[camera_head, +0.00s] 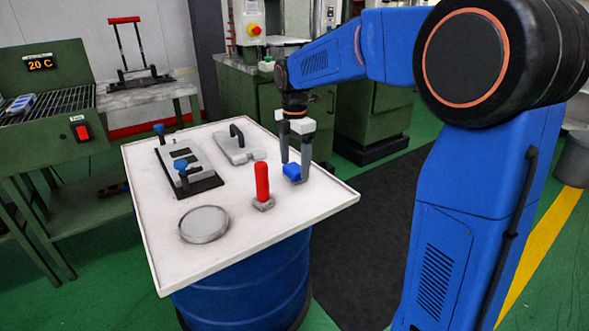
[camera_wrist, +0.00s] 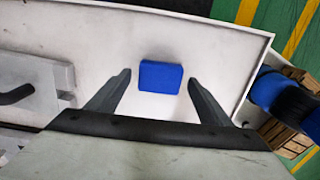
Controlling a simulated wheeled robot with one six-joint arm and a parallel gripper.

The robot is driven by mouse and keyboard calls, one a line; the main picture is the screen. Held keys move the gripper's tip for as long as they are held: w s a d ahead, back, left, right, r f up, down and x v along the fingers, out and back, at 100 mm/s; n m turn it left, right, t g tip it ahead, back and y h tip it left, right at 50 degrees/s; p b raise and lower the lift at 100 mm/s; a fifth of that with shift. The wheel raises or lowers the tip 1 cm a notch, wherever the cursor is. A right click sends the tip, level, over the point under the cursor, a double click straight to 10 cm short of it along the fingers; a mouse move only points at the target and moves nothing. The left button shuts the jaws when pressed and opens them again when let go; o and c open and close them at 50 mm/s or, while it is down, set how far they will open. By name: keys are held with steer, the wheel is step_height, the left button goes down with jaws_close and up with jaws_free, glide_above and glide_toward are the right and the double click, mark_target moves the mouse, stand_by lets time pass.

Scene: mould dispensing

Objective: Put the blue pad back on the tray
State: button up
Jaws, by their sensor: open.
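The blue pad (camera_head: 291,171) lies on the white tray (camera_head: 325,204), near its right side in the head view. In the wrist view the blue pad (camera_wrist: 160,76) lies flat on the white surface of the tray (camera_wrist: 215,50), ahead of and between the fingertips. My gripper (camera_head: 293,171) points down over the pad, its fingers apart and one on each side of it. In the wrist view my gripper (camera_wrist: 158,78) is open with nothing held. I cannot tell whether the fingertips touch the tray.
A red-handled tool (camera_head: 262,184) stands close left of the pad. A round grey disc (camera_head: 204,224), a mould with blue knobs (camera_head: 186,168) and a grey plate with a black handle (camera_head: 239,146) are also on the tray. A blue drum (camera_head: 250,285) is under it.

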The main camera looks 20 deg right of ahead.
mark_target(295, 168)
step_height(295, 168, up, 10)
steer(key=s+d+m+t, duration=0.1)
steer(key=s+d+m, duration=0.3)
steer(key=s, duration=0.5)
steer(key=s+d+f+m+t, duration=0.1)
steer(key=s+f+m, duration=0.3)
steer(key=s+m, duration=0.2)
steer(key=s+d+f+m+t, duration=0.1)
steer(key=s+f+m, duration=0.4)
steer(key=s, duration=0.5)
steer(key=s+d+f+m+t, duration=0.1)
steer(key=s+f+m, duration=0.3)
steer(key=s+m, duration=0.2)
steer(key=shift+s+f+m+t, duration=0.3)
steer(key=shift+s+t, duration=0.1)
steer(key=shift+s, duration=0.85)
